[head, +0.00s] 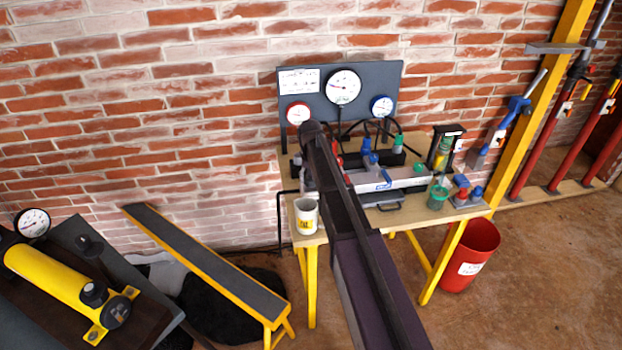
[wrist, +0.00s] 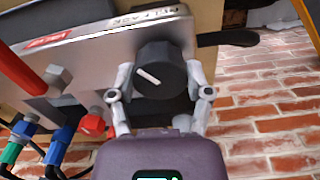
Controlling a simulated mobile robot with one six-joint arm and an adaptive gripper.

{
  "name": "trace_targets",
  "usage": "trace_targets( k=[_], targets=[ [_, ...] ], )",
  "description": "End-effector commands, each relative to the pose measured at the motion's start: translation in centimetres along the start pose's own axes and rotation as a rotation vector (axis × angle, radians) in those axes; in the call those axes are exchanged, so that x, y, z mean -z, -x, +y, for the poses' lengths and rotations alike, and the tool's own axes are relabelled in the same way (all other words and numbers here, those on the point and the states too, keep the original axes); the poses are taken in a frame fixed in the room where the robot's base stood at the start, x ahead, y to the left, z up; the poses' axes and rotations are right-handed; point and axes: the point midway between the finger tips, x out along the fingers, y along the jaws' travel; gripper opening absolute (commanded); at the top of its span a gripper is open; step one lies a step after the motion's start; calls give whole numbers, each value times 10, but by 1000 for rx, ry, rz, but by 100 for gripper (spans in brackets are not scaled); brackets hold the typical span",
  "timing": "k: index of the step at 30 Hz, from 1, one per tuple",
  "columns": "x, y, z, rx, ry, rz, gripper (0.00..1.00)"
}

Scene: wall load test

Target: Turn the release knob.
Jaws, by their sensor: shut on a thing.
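The release knob (wrist: 160,62) is black and round with a white pointer line. In the wrist view it sits at the end of a silver manifold block (wrist: 90,50), below a small lettered label. My gripper (wrist: 160,88) has one grey finger on each side of the knob and is shut on it. The white line slants from upper left to lower right. In the head view my arm covers the knob and the fingers; part of the silver block (head: 405,178) shows on the bench to the right of the arm.
In the wrist view, a red rod (wrist: 18,65), a red fitting (wrist: 93,124) and blue and green hose connectors lie left of the fingers. A gauge panel (head: 322,105) stands behind the bench. A white mug (head: 306,217) stands near its left edge, and a red bin (head: 470,255) is below.

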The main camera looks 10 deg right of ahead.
Motion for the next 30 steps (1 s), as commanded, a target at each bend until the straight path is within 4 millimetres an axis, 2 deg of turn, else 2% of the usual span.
trace_targets(
  k=[21, 30],
  targets=[
    [-2, -1, 0, 0, 670, -4, 17],
    [-3, -1, 0, 1, 863, -5, 17]
  ],
)
